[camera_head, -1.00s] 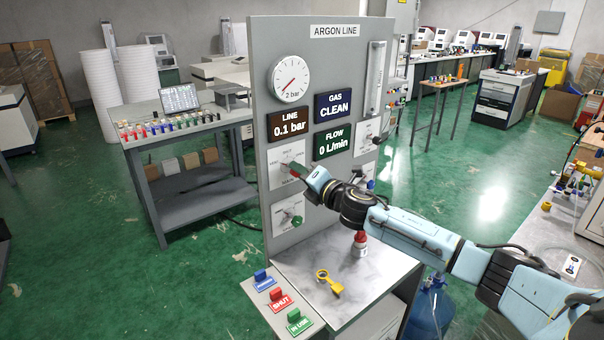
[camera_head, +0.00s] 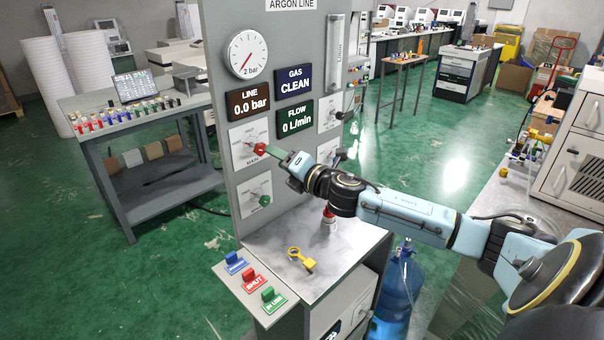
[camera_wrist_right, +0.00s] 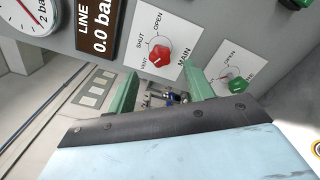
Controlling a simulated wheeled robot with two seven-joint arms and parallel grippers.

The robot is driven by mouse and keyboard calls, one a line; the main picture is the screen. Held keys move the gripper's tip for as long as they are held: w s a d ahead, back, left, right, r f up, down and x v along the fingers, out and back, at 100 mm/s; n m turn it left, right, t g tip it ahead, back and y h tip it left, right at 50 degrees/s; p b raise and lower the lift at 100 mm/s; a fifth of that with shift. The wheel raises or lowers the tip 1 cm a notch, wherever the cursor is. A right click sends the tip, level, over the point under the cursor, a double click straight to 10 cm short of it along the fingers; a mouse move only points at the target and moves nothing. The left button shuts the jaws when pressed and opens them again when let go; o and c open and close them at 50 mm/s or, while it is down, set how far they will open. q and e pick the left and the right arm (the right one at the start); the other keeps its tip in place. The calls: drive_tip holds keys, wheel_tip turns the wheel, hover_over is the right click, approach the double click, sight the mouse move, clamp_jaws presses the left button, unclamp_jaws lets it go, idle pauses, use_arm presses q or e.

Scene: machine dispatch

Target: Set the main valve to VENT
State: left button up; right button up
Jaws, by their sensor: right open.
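The main valve is a red knob (camera_head: 260,149) on a white plate marked VENT, SHUT and OPEN, on the grey argon panel. It also shows in the right wrist view (camera_wrist_right: 160,56), where VENT lies to its left. Which mark the knob points to is hard to tell. My right gripper (camera_head: 276,156) is just to the right of the knob in the head view. In the right wrist view its green fingers (camera_wrist_right: 161,90) are spread apart, empty, with the knob beyond and above them. The line display (camera_head: 249,104) reads 0.0 bar. My left gripper is out of view.
A green knob (camera_head: 264,200) sits below the main valve. The gas display (camera_head: 294,80) reads CLEAN and the flow display (camera_head: 296,117) 0 L/min. A yellow wrench-like piece (camera_head: 301,259) and a red-topped bottle (camera_head: 329,214) are on the shelf below. Blue, red and green tags stand at its left.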

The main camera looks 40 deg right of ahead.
drive_tip(key=s+b, duration=0.1)
drive_tip(key=s, duration=0.6)
drive_tip(key=shift+s+d, duration=0.2)
drive_tip(key=shift+d, duration=0.1)
idle(0.3)
